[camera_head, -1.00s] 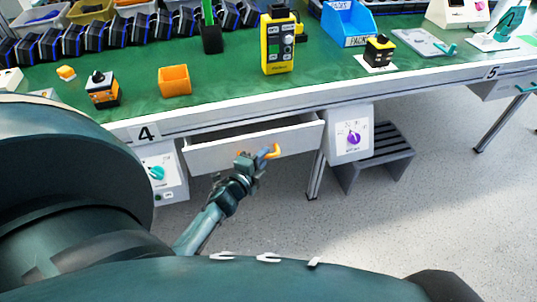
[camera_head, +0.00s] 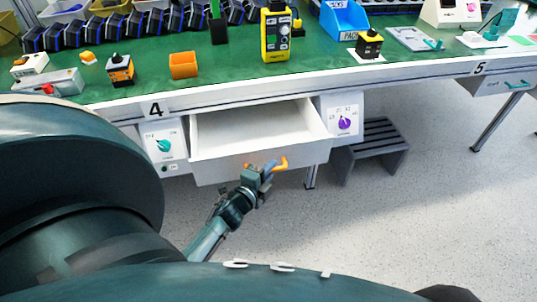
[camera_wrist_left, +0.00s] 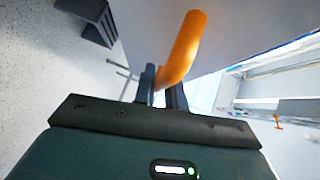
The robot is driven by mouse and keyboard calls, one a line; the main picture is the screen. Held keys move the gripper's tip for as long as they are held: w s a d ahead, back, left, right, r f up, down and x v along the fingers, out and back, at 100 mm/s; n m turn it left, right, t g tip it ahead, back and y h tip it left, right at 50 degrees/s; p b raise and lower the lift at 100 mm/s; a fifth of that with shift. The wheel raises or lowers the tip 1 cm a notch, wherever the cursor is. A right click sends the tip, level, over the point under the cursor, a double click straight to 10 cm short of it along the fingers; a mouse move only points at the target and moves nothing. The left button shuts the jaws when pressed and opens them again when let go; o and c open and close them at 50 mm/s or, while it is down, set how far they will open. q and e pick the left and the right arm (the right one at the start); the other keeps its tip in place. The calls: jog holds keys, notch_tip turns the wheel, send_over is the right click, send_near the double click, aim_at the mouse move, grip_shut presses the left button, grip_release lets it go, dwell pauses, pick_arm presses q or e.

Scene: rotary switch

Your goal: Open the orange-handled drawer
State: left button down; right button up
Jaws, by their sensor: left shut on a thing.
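The white drawer (camera_head: 222,171) under the table stands pulled well out, and its empty white inside shows from above. Its orange handle (camera_head: 281,163) is on the front face, and it also shows large in the left wrist view (camera_wrist_left: 186,45). My left gripper (camera_head: 262,168) is shut on the handle, its fingers (camera_wrist_left: 165,88) on either side of the orange bar. The gripper hides part of the handle in the head view. My right gripper is not in view.
A panel with a teal knob (camera_head: 164,146) is left of the drawer, and one with a purple knob (camera_head: 344,123) is right of it. A grey step stool (camera_head: 372,142) stands on the floor at right. The green tabletop (camera_head: 220,75) holds several devices and bins.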

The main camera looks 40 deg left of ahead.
pick_arm(q)
jog(key=shift+s+d, duration=0.85)
jog(key=shift+d, duration=0.2)
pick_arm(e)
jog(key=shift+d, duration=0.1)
pick_arm(q)
jog(key=c, duration=1.7)
grip_release()
